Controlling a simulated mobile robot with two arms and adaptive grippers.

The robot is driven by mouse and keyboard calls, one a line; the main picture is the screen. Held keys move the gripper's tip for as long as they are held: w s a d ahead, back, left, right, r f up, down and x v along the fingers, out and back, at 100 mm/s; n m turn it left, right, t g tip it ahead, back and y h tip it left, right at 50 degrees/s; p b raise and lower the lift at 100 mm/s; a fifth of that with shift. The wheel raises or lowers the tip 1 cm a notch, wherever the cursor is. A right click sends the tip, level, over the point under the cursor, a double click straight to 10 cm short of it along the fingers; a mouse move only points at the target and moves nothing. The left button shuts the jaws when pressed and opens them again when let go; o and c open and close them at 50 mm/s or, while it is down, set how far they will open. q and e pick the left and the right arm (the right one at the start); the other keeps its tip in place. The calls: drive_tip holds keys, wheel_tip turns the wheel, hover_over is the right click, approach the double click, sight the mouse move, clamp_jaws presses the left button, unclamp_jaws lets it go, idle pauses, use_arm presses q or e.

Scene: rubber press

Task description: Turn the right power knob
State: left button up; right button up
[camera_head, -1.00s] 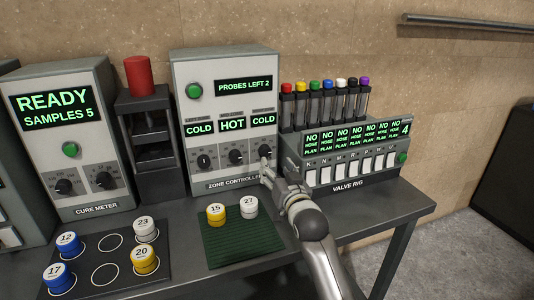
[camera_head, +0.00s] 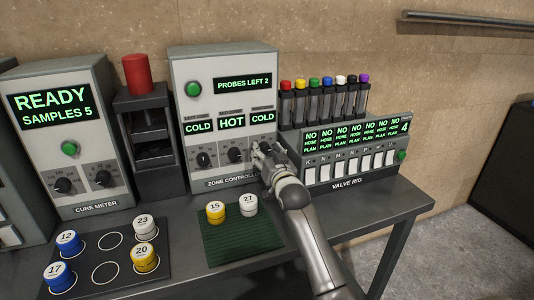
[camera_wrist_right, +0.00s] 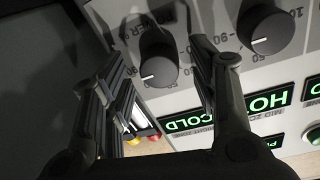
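The zone controller (camera_head: 222,70) is a grey box with three black power knobs under the displays COLD, HOT and COLD. The right power knob (camera_wrist_right: 158,58) shows in the right wrist view, its white pointer mark toward the lower left. My right gripper (camera_head: 262,152) is in front of that knob in the head view and hides it. In the right wrist view my right gripper (camera_wrist_right: 155,75) is open, one finger on each side of the knob, with gaps visible. The middle knob (camera_wrist_right: 265,28) is just outside the fingers; it also shows in the head view (camera_head: 235,156). My left gripper is not in view.
The valve rig (camera_head: 350,180) stands close on the right of my gripper, with coloured-cap tubes behind. A green mat (camera_head: 225,245) with two small pots lies in front. The cure meter (camera_head: 75,190) and a black press (camera_head: 150,165) stand left.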

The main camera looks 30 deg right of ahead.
drive_tip(key=c, duration=1)
drive_tip(key=shift+n, duration=0.3)
drive_tip(key=n+p, duration=0.1)
drive_tip(key=n, duration=0.1)
drive_tip(key=shift+n+p, duration=0.3)
drive_tip(key=n+p, duration=0.1)
drive_tip(key=n, duration=0.2)
drive_tip(key=shift+f+n, duration=0.1)
drive_tip(key=shift+n, duration=1.2)
